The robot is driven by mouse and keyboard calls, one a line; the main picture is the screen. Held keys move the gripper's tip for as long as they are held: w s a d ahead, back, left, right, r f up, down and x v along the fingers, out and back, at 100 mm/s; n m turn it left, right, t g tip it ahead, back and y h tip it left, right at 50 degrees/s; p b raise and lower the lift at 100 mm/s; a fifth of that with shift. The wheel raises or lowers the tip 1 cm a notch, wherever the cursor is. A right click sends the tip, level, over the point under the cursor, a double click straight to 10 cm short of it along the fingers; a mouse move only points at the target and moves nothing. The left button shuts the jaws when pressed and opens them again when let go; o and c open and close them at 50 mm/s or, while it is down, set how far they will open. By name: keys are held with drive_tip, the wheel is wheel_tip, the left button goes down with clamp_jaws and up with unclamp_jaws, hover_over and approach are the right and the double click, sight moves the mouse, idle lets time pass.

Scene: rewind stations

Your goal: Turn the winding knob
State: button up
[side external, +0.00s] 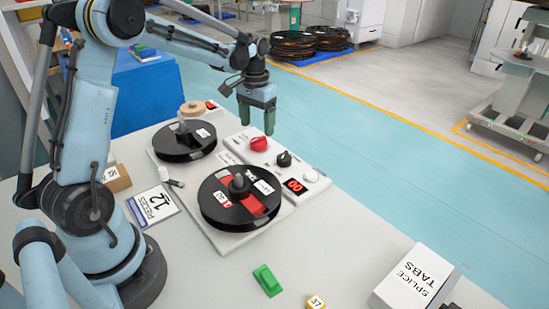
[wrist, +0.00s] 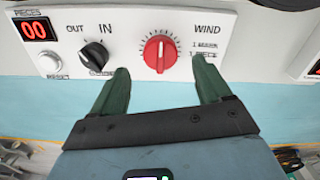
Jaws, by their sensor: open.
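The red winding knob (side external: 259,144) sits on the white control panel of the rewind station. My gripper (side external: 256,122) hangs above the panel near the red knob. In the wrist view its two green fingers (wrist: 160,77) are apart, one on each side of the red knob, and hold nothing. I cannot tell their height above the panel exactly.
A black IN/OUT knob (wrist: 95,54), a white reset button (wrist: 49,63) and a red counter reading 00 (wrist: 34,30) share the panel. Two black reels (side external: 240,200) (side external: 184,140) stand beside it. A SPLICE TABS box (side external: 415,277) and a green clip (side external: 267,280) lie on the table.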

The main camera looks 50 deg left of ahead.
sight(259, 139)
drive_tip(key=shift+f, duration=2.6)
drive_tip(key=shift+c, duration=0.2)
drive_tip(key=c, duration=1)
drive_tip(key=shift+n, duration=0.3)
drive_tip(key=n, duration=0.4)
drive_tip(key=shift+n, duration=1.9)
drive_tip(key=shift+w, duration=0.1)
